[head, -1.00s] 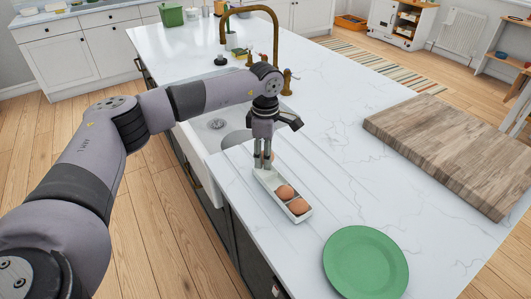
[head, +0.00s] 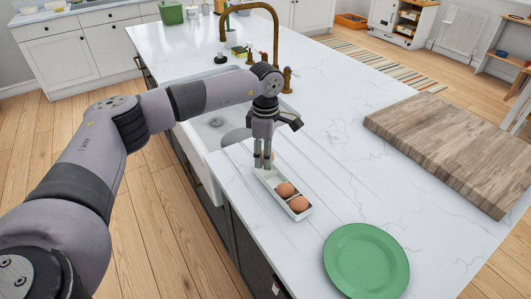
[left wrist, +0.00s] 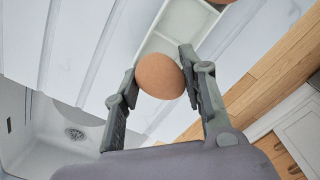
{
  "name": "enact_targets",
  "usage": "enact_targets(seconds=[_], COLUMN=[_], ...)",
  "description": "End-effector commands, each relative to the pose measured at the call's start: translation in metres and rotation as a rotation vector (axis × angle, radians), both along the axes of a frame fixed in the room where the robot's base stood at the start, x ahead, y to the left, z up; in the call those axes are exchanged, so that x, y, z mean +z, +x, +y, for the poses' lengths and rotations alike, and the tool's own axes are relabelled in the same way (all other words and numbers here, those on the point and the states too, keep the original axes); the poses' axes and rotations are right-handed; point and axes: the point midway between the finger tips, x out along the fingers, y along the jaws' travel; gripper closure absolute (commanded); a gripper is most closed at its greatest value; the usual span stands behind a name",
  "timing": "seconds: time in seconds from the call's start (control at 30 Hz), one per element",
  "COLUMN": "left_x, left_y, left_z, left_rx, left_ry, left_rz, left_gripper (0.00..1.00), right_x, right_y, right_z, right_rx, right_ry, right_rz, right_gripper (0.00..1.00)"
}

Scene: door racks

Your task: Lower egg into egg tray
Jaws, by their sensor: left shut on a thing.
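The white egg tray (head: 306,211) lies on the marble counter beside the sink. Two brown eggs, a middle one (head: 285,190) and a near one (head: 299,204), sit in its compartments. My left gripper (head: 263,164) points down over the tray's far end. In the left wrist view its two fingers are shut on a brown egg (left wrist: 160,76), with the white tray (left wrist: 185,32) right behind it. In the head view the fingers mostly hide this held egg. I cannot tell whether it touches the tray floor. My right gripper is out of view.
A green plate (head: 366,262) lies at the counter's near edge, by the tray. A thick wooden board (head: 455,150) is at the right. The sink (head: 205,143) and brass tap (head: 277,30) are beyond the gripper. The counter between tray and board is clear.

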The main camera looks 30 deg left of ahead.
Motion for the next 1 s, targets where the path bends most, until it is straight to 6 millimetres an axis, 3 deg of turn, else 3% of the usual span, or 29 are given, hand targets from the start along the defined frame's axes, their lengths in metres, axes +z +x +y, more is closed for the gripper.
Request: enact_targets(seconds=[1.0], left_x=[-0.016], left_y=[0.0], left_z=[0.0], left_rx=[0.0], left_ry=[0.0], left_rz=[0.0], left_gripper=[0.71], right_x=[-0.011], right_y=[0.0], right_z=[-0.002], right_rx=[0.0], right_ry=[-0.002], right_rz=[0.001], right_gripper=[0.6])
